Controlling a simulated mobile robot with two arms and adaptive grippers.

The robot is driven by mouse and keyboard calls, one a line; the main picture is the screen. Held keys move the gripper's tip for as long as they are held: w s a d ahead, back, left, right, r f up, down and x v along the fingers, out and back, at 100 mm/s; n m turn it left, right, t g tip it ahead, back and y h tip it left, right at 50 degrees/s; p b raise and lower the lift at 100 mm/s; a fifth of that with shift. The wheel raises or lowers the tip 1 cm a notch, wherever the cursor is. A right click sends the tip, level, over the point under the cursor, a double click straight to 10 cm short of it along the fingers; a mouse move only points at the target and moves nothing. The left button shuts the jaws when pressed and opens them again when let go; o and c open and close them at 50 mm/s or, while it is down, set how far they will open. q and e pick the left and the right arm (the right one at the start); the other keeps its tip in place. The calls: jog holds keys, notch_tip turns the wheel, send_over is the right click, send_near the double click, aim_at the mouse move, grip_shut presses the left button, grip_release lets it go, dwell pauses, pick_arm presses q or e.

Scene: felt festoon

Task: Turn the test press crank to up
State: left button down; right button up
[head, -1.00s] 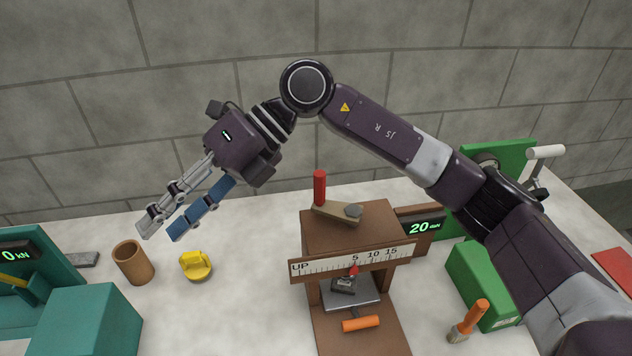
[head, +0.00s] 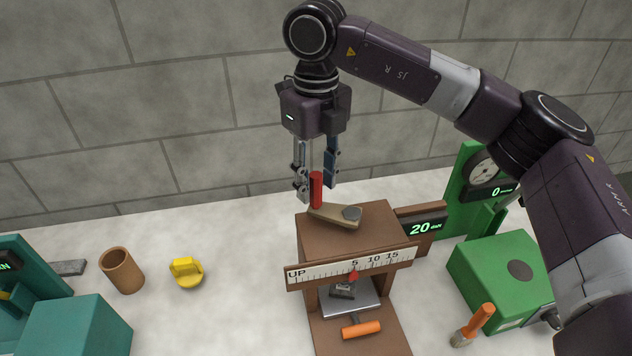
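The brown test press (head: 345,235) stands at the middle of the table. On its top lies the tan crank (head: 335,215), with a grey hub at its right end and an upright red handle (head: 316,190) at its left end. The press's scale (head: 330,270) reads UP at left and 5, 10, 15 toward the right; its red pointer is near 5. My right gripper (head: 318,188) points down with open fingers at the red handle, one on either side in the picture. I cannot tell whether they touch it. My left gripper is out of view.
A display (head: 425,227) beside the press shows 20. A green machine (head: 500,265) stands at right, with an orange-handled brush (head: 473,325) before it. A brown cup (head: 122,270), a yellow item (head: 186,272) and a teal machine (head: 75,330) are at left. A stone wall stands behind.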

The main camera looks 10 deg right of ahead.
jog(key=shift+f, duration=0.95)
jog(key=shift+a, duration=0.1)
jog(key=shift+c, duration=0.5)
grip_shut()
